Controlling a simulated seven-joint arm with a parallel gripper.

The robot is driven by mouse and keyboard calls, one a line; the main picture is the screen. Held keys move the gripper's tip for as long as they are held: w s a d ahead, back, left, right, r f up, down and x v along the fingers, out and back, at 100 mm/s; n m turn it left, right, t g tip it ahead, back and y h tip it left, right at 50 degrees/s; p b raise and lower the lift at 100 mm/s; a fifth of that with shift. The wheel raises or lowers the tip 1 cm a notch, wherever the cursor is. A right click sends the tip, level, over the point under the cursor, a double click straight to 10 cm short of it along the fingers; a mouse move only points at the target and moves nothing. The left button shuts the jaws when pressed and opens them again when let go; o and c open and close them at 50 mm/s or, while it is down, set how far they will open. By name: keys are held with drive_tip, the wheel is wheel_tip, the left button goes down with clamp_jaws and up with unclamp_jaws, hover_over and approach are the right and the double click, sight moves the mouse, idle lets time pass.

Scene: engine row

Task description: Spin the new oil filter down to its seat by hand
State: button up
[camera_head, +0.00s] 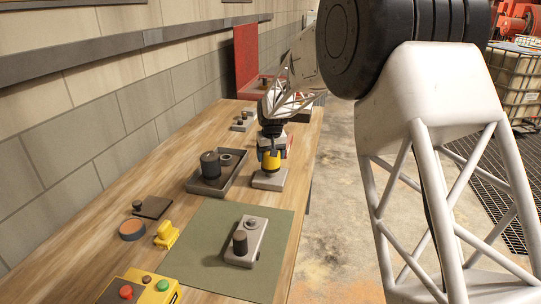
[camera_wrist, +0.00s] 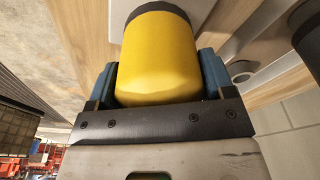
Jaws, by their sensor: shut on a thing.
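The yellow oil filter (camera_head: 270,160) stands upright over a pale block (camera_head: 269,180) on the bench in the head view. It fills the middle of the wrist view (camera_wrist: 158,58), with a dark band at its far end. My gripper (camera_wrist: 157,85) is shut on it, with a blue pad on each side of the yellow body. In the head view my gripper (camera_head: 270,142) comes down on the filter from above. The joint between filter and block is too small to tell whether the filter is fully seated.
A dark tray (camera_head: 230,187) with a black cylinder (camera_head: 210,165) stands just left of the filter. A green mat (camera_head: 195,250) in front bears a grey block with a dark cylinder (camera_head: 240,243). A yellow clip-like part (camera_head: 167,234) and a button box (camera_head: 148,290) lie nearer. The floor is right of the bench.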

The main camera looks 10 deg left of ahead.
drive_tip(key=m, duration=0.4)
drive_tip(key=shift+m+h, duration=0.3)
drive_tip(key=shift+d+m+h, duration=0.1)
drive_tip(key=shift+m+h, duration=0.2)
drive_tip(key=shift+m, duration=1.7)
drive_tip(key=o, duration=1.1)
drive_tip(key=shift+r, duration=0.1)
drive_tip(key=shift+s+r, duration=0.2)
drive_tip(key=shift+r, duration=1.05)
drive_tip(key=shift+s+r, duration=0.15)
drive_tip(key=shift+r, duration=1.1)
drive_tip(key=shift+s+r, duration=0.2)
drive_tip(key=shift+r, duration=1.05)
